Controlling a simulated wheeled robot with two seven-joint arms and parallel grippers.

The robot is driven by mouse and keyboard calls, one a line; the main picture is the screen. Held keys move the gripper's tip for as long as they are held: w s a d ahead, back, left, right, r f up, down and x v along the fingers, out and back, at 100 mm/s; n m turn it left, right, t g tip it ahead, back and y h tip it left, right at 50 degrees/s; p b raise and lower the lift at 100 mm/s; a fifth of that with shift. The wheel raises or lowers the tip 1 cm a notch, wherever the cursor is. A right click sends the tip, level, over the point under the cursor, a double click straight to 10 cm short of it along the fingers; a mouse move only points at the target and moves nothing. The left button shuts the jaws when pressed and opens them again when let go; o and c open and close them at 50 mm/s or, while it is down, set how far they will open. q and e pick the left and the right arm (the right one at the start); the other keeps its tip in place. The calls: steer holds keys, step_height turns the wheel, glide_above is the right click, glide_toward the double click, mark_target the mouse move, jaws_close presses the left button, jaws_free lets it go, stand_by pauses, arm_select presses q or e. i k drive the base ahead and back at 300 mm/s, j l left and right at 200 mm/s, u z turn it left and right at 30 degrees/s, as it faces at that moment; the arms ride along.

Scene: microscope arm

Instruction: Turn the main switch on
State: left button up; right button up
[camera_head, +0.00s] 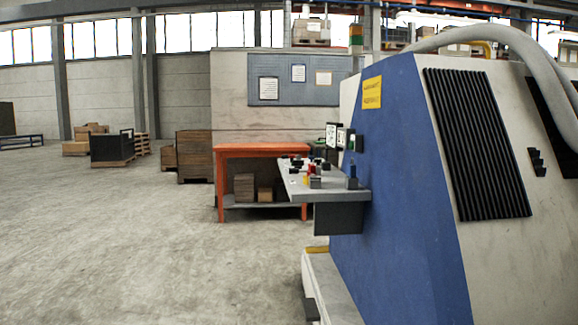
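A large machine with a blue side panel (405,200) and a grey-white body fills the right of the head view. A grey control shelf (299,189) sticks out from its left side, with several small black, red, yellow and blue controls on it, too small to tell apart. Small screens or panels (345,138) stand just above the shelf. A small black fitting (537,162) sits on the machine's right face beside a black vent grille (478,143). I cannot tell which part is the main switch or how it is set. Neither of my grippers shows.
An orange workbench (262,151) stands behind the control shelf. A light step or base (328,290) juts out at the machine's foot. Crates (194,156) and boxes stand farther back. The concrete floor (130,240) at the left and front is clear.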

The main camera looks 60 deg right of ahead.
mark_target(312, 173)
steer(key=i+z, duration=0.8)
steer(key=z, duration=0.2)
